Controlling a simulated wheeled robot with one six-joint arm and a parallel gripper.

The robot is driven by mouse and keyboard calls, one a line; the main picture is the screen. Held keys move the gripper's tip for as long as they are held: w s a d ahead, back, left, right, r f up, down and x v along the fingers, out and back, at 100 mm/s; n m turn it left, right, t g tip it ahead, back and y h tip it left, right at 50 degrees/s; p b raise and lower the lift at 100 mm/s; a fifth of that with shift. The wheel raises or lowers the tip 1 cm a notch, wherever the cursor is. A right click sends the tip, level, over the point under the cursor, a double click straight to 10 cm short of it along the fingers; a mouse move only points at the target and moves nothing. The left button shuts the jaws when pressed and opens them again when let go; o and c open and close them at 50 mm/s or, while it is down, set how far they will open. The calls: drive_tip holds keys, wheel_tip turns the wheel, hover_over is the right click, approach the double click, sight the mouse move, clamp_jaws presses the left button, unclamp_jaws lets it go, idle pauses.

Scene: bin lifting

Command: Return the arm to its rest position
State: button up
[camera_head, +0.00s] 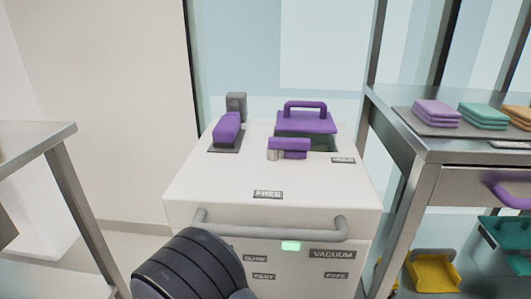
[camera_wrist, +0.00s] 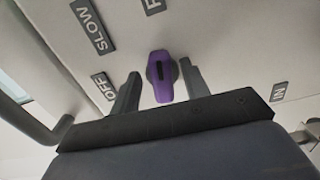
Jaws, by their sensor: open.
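My gripper (camera_wrist: 159,70) is open in the wrist view, its two grey fingers spread apart. The knob sits on the pale front panel of a white machine (camera_head: 270,188), near SLOW (camera_wrist: 92,25) and OFF (camera_wrist: 103,86) labels. In the head view a dark part of my arm covers the panel's lower left, and the gripper and knob are hidden.
A metal handle bar (camera_head: 270,229) runs across the machine's front above the panel. Purple fittings and a purple-handled lid (camera_head: 306,122) are on top. A steel table (camera_head: 35,132) stands left; a steel bench (camera_head: 455,152) with folded cloths stands close on the right.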

drive_tip(key=n+p, duration=0.2)
drive_tip(key=p, duration=0.1)
drive_tip(key=n+p, duration=0.2)
drive_tip(key=p, duration=0.1)
drive_tip(key=shift+r, duration=0.3)
drive_tip(key=shift+f, duration=0.1)
drive_tip(key=shift+d, duration=0.1)
